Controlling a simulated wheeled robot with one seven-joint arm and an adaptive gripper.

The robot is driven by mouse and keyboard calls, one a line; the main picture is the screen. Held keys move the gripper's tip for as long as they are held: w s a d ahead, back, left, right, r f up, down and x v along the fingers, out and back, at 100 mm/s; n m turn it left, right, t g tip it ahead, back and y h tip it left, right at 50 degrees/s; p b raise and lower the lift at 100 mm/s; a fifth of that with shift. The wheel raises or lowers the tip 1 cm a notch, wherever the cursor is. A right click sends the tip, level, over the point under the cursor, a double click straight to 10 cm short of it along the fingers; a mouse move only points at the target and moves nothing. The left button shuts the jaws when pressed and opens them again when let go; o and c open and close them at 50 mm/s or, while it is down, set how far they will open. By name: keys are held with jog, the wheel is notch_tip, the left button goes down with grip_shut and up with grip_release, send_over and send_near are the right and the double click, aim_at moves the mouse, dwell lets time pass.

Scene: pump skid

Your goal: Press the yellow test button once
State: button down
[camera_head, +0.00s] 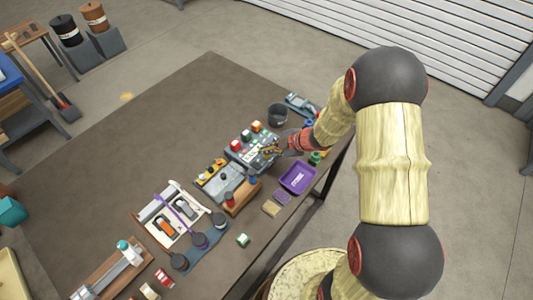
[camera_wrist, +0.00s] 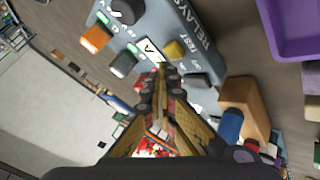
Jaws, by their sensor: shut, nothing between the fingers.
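The grey relay panel (camera_head: 238,147) lies on the table, with several coloured buttons and knobs on its top. In the wrist view the panel (camera_wrist: 153,27) shows the word RELAYS along one edge. The yellow test button (camera_wrist: 175,50) sits beside the TEST label, just beyond my fingertips. My gripper (camera_wrist: 165,72) is shut and empty over the panel, its tips pointing close to the yellow button. Whether the tips touch it cannot be told. In the head view my gripper (camera_head: 271,151) covers part of the panel, and I cannot make out the test button there.
A purple tray (camera_head: 297,179) lies near the table edge beside the panel. A dark cup (camera_head: 278,115) stands behind it. Another board with knobs (camera_head: 225,184) sits close in front. An orange button (camera_wrist: 95,39) and dark knobs share the panel. The table's far left is clear.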

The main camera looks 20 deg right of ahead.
aim_at(266, 156)
notch_tip(266, 156, up, 5)
jog(key=p, duration=0.5)
dwell(0.9)
